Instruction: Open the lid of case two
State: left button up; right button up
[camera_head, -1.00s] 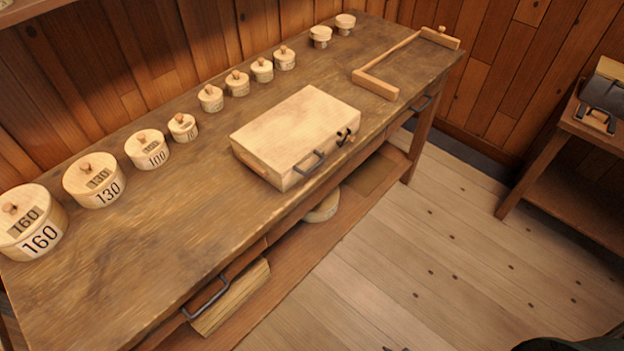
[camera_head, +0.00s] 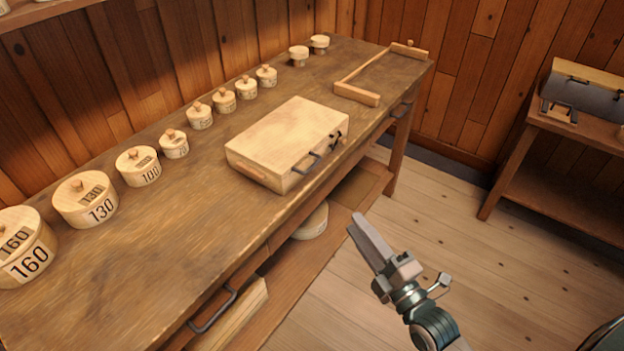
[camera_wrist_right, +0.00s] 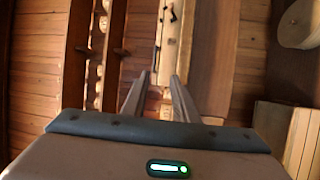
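A closed pale wooden case (camera_head: 285,140) lies flat on the workbench (camera_head: 175,225). Its front side carries a dark handle (camera_head: 308,165) and small dark latches near the right corner. No number is readable on it. My right gripper (camera_head: 357,228) is in front of the bench's front edge, apart from and nearer than the case in the head view. In the right wrist view the two fingers (camera_wrist_right: 159,78) stand apart with nothing between them. A pale strip with dark fittings (camera_wrist_right: 176,40), probably the case's front, shows beyond them. My left gripper is out of view.
Several round lidded boxes, some numbered like the 130 box (camera_head: 85,200), line the bench's back. A wooden frame-like tool (camera_head: 358,95) lies at the far end. A drawer handle (camera_head: 213,311) sticks out in front. A side table (camera_head: 560,190) stands right.

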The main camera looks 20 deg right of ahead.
aim_at(315, 166)
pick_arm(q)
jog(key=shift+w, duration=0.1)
pick_arm(e)
jog(key=shift+s+r, duration=0.1)
jog(key=shift+r, duration=0.45)
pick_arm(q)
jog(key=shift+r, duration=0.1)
